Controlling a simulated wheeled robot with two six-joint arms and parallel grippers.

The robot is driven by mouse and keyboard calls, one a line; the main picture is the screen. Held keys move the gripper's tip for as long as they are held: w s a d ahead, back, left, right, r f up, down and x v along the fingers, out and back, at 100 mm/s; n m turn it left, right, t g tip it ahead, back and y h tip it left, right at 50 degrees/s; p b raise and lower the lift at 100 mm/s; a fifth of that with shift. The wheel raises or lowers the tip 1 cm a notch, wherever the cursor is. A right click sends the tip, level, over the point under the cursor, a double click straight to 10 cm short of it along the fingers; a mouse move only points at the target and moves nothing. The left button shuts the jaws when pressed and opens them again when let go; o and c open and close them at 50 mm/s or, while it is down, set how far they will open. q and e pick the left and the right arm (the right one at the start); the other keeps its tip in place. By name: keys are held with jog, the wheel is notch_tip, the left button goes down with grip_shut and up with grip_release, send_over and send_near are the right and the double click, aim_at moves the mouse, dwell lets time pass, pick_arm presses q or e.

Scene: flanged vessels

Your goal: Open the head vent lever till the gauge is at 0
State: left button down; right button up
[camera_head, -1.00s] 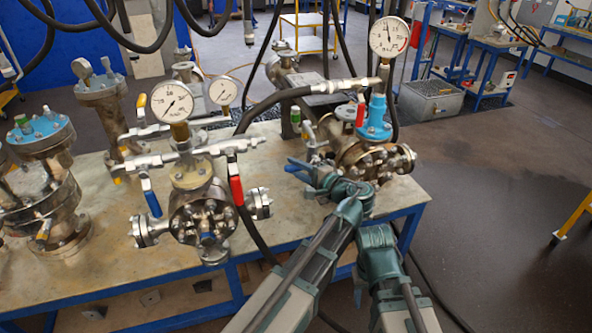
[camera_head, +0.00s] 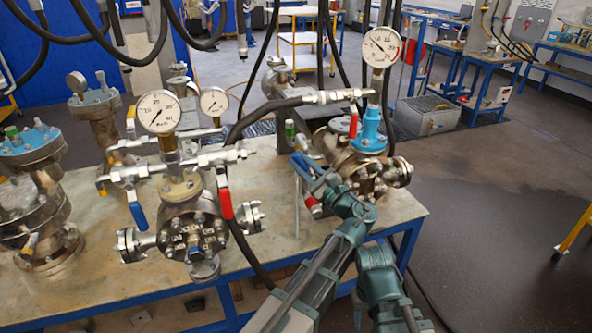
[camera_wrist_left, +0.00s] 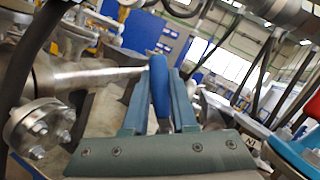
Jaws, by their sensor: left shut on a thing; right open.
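In the head view the fingers largely hide this handle. The pressure gauge (camera_head: 382,47) stands above a bright blue fitting (camera_head: 369,130) on the right vessel. Its needle points to the upper left; the exact reading is too small to tell. My right gripper (camera_head: 358,303) hangs low at the table's front edge, partly hidden by my arms, and holds nothing visible.
A middle vessel (camera_head: 190,228) carries another gauge (camera_head: 158,112), a blue lever (camera_head: 138,216) and a red lever (camera_head: 225,204). Red handles (camera_head: 353,125) and a black hose (camera_head: 262,112) are near the right vessel. The table front (camera_head: 270,262) is mostly clear.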

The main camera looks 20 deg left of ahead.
pick_arm(q)
jog(key=m, duration=0.1)
jog(key=d+m+t, duration=0.1)
jog(key=m, duration=0.1)
jog(key=w+m+t+b, duration=0.1)
jog(key=shift+d+r, duration=0.3)
jog(key=shift+d, duration=0.05)
jog(key=shift+w+d+r+m+t+h+b, duration=0.1)
jog(key=shift+w+d+m+t+h+b, duration=0.15)
jog(key=shift+m, duration=0.5)
jog(key=shift+w+d+m+t+h+b, duration=0.1)
jog(key=shift+d+m+t+h, duration=0.2)
jog(key=shift+m, duration=0.4)
jog(key=shift+w+d+r+m+t+h+b, duration=0.1)
jog(key=shift+w+d+m+t+b, duration=0.2)
jog(key=shift+m, duration=0.45)
jog(key=shift+s+a, duration=0.1)
jog(key=c, duration=0.7)
grip_release()
